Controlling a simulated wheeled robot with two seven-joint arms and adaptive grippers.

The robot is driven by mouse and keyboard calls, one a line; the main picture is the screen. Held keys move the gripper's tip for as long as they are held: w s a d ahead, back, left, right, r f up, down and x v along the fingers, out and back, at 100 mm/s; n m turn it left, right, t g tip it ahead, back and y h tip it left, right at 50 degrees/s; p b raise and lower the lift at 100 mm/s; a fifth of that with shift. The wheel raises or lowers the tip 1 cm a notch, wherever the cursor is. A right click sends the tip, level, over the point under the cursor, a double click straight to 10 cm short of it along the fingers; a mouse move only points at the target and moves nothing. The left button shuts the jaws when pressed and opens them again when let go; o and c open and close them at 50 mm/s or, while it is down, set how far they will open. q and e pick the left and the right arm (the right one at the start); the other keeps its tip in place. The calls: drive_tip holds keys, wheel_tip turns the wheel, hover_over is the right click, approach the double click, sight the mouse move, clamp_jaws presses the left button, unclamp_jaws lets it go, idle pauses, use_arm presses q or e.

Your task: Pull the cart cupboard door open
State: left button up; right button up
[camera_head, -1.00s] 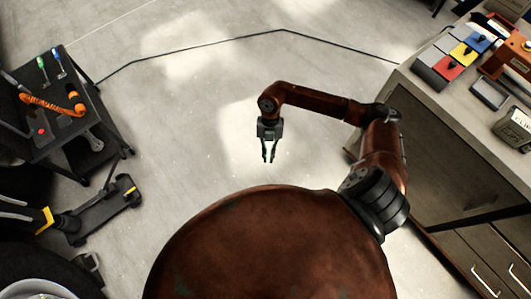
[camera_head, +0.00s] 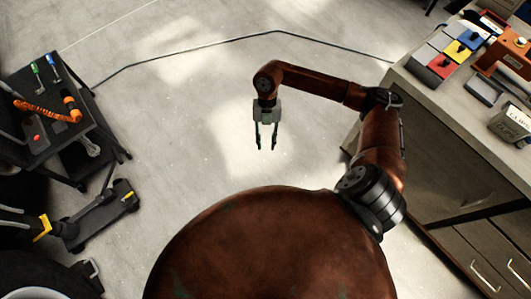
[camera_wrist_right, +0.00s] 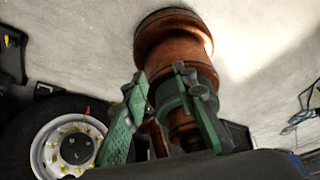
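My right gripper (camera_head: 267,141) hangs over bare floor in the middle of the head view, with its two fingers apart and nothing between them. It also shows in the right wrist view (camera_wrist_right: 162,108), where the green fingers are spread. A grey-topped cabinet stands at the right of the head view. A large front panel (camera_head: 425,165), which looks like the cupboard door, appears shut, with a faint handle (camera_head: 480,200) on it. My right arm hides part of this front. The gripper is well to the left of the panel, touching nothing. My left gripper is not in view.
A black tool cart (camera_head: 60,140) stands at the left, with a floor jack (camera_head: 98,218) beside it. Drawers (camera_head: 485,258) sit at the cabinet's lower right. A cable (camera_head: 200,44) crosses the floor. The floor between cart and cabinet is otherwise clear.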

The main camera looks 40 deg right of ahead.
drive_tip(key=shift+v, duration=2.05)
drive_tip(key=shift+c, duration=0.2)
